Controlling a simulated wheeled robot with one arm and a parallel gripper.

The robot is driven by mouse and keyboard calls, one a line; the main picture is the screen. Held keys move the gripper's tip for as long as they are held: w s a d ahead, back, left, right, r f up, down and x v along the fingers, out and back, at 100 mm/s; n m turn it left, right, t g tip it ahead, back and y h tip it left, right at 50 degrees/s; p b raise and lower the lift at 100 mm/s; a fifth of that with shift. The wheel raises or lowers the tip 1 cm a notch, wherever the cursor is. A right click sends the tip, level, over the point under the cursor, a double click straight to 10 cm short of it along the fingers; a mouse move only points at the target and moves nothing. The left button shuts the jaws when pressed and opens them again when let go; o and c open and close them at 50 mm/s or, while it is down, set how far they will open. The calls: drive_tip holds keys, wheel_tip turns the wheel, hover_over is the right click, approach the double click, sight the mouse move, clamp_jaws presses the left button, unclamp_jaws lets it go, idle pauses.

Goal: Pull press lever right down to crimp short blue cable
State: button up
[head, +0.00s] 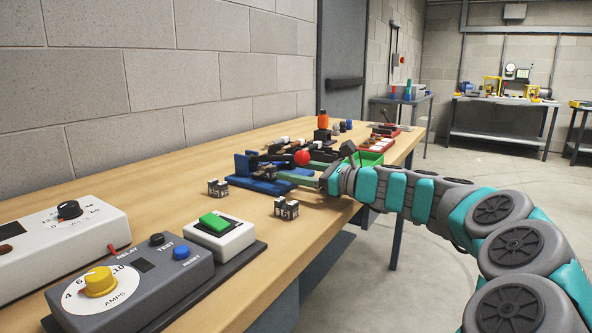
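A blue press (270,186) sits on the bench in the middle of the head view. A lever with a red ball knob (302,158) stands just behind my gripper. I cannot tell whether this lever belongs to the blue press or to another one behind it. My gripper (291,177) reaches in from the right, low over the press's right side and just below the red knob. I cannot tell whether its fingers touch anything or how far apart they are. The short blue cable cannot be made out.
Small dark terminal blocks (218,188) and (287,208) stand on the wooden bench (190,185). A grey relay box (135,288) and a green-button box (222,233) are at the near left. A green tray (368,159) and an orange bottle (322,119) lie farther back.

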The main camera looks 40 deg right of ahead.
drive_tip(key=shift+r, duration=0.1)
drive_tip(key=shift+v, duration=3.9)
